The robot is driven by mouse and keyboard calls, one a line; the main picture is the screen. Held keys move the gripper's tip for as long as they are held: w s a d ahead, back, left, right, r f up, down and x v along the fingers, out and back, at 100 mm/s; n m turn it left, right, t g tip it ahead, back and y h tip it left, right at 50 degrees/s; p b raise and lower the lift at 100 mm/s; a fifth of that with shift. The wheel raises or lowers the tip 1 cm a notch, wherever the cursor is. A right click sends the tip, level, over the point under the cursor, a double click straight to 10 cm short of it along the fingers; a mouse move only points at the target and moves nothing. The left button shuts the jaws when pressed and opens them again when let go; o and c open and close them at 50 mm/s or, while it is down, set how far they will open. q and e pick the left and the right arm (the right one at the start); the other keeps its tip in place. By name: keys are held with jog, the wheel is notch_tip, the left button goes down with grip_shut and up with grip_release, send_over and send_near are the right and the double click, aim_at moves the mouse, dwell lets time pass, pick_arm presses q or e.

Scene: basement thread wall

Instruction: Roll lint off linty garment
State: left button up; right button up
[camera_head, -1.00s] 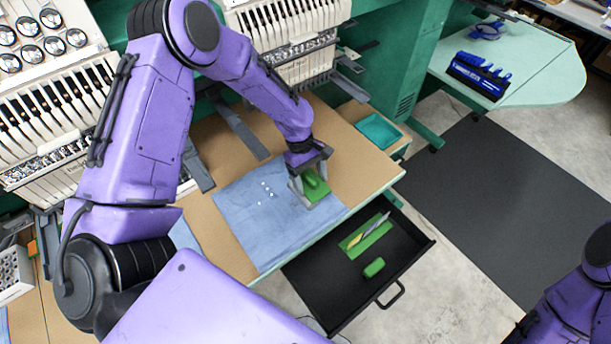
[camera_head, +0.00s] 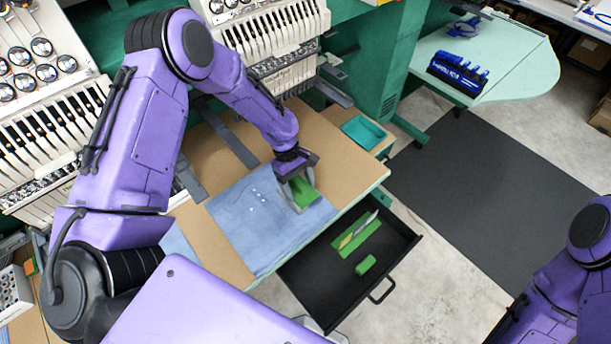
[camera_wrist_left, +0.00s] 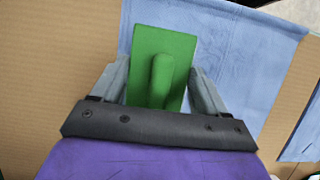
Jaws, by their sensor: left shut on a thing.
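The linty garment is a pale blue cloth (camera_head: 250,235) lying flat on the brown tabletop, with several small white lint specks (camera_head: 258,201) left of my gripper. My left gripper (camera_head: 299,195) is shut on a green tool (camera_head: 304,187), over the right part of the cloth. In the left wrist view the tool is a green rectangular plate (camera_wrist_left: 146,42) with a raised handle (camera_wrist_left: 160,80), between the two grey fingers (camera_wrist_left: 163,84). I cannot tell whether its underside touches the cloth. My right arm shows at the bottom right; its gripper is out of view.
An open black drawer (camera_head: 328,298) below the table's front edge holds a green block (camera_head: 365,264) and a green strip with a pointed tool (camera_head: 359,230). A teal tray (camera_head: 364,131) sits at the table's right end. Embroidery machines (camera_head: 268,45) stand behind.

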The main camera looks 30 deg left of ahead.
pick_arm(q)
jog(key=shift+s+a+f, duration=0.1)
jog(key=shift+s+a, duration=0.15)
jog(key=shift+s, duration=0.4)
jog(key=shift+s+a+f, duration=0.1)
jog(key=shift+s+a, duration=0.15)
jog(key=shift+s, duration=0.45)
jog(key=shift+s+a+f, duration=0.1)
jog(key=shift+s+a, duration=0.15)
jog(key=shift+s, duration=0.4)
jog(key=shift+r, duration=0.1)
notch_tip(320, 180, up, 6)
jog(key=shift+w+r, duration=0.1)
jog(key=shift+w, duration=0.05)
jog(key=shift+w+a, duration=0.1)
notch_tip(320, 180, up, 3)
jog(key=shift+f, duration=0.1)
